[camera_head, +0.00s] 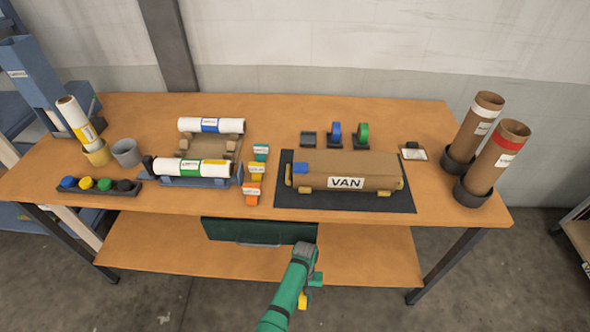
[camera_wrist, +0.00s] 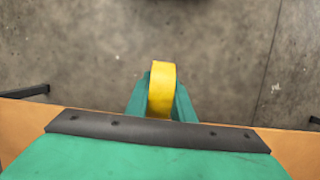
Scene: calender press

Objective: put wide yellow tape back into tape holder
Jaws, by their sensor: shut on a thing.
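My gripper (camera_head: 314,279) is in front of the table, low down near the lower shelf's front edge. It is shut on the wide yellow tape (camera_wrist: 162,88), which stands edge-on between the green fingers in the wrist view. A small part of the yellow tape (camera_head: 303,300) also shows below my gripper in the head view. At the back of the table is a row of small black tape holders. The left holder (camera_head: 308,139) looks empty. The others carry a blue tape (camera_head: 335,132) and a green tape (camera_head: 362,133).
A brown VAN parcel (camera_head: 345,173) lies on a dark mat (camera_head: 300,202) in front of the holders. Orange, yellow and teal items (camera_head: 252,193) stand left of the mat. Two tall cardboard tubes (camera_head: 497,157) stand at the right. Bare tabletop lies behind the holders.

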